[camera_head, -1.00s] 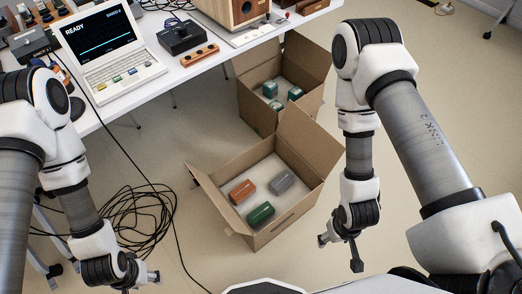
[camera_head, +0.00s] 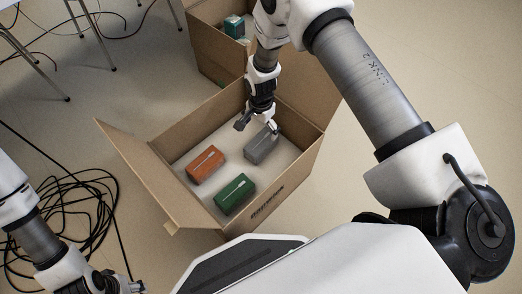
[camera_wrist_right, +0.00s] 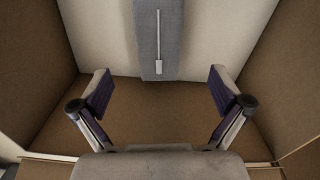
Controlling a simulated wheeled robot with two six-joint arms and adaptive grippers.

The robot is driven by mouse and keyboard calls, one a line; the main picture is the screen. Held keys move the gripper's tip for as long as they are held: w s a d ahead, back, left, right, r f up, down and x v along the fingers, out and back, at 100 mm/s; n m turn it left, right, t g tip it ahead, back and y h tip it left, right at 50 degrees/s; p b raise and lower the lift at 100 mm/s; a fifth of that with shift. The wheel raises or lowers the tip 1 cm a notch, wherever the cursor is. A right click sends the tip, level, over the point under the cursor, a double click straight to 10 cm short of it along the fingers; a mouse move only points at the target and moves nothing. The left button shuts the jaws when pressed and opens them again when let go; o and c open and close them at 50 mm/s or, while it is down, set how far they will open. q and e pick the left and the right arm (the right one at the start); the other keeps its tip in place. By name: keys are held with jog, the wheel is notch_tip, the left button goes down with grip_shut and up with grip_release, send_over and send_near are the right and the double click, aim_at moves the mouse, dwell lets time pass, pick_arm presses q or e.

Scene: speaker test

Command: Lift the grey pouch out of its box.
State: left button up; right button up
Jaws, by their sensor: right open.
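The grey pouch (camera_head: 261,150) lies in the near cardboard box (camera_head: 280,196), on its pale floor at the right. My right gripper (camera_head: 258,126) reaches down into this box, just above the far side of the pouch, and partly covers it. In the right wrist view the gripper (camera_wrist_right: 160,92) is open and empty, its two fingers wide apart. The grey pouch (camera_wrist_right: 160,38) shows there at the top centre, with a pale strip along it. My left gripper (camera_head: 128,285) is at the bottom edge, away from the box and partly cut off.
An orange pouch (camera_head: 207,165) and a green pouch (camera_head: 235,194) lie in the same box. A second cardboard box (camera_head: 205,58) stands behind, holding a teal item (camera_head: 235,27). The near box's flap (camera_head: 140,170) sticks out left. Black cable (camera_head: 90,215) lies coiled on the floor.

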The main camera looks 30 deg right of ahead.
aim_at(261, 141)
jog(key=shift+w+f, duration=0.35)
jog(key=shift+f, duration=0.3)
jog(key=f+b, duration=0.1)
jog(key=f, duration=0.1)
jog(key=f+b, duration=0.4)
jog(key=f, duration=0.1)
jog(key=shift+s, duration=0.4)
jog(key=shift+r, duration=0.1)
jog(key=shift+c, duration=0.7)
pick_arm(q)
notch_tip(261, 141, down, 6)
pick_arm(e)
jog(key=c, duration=1.1)
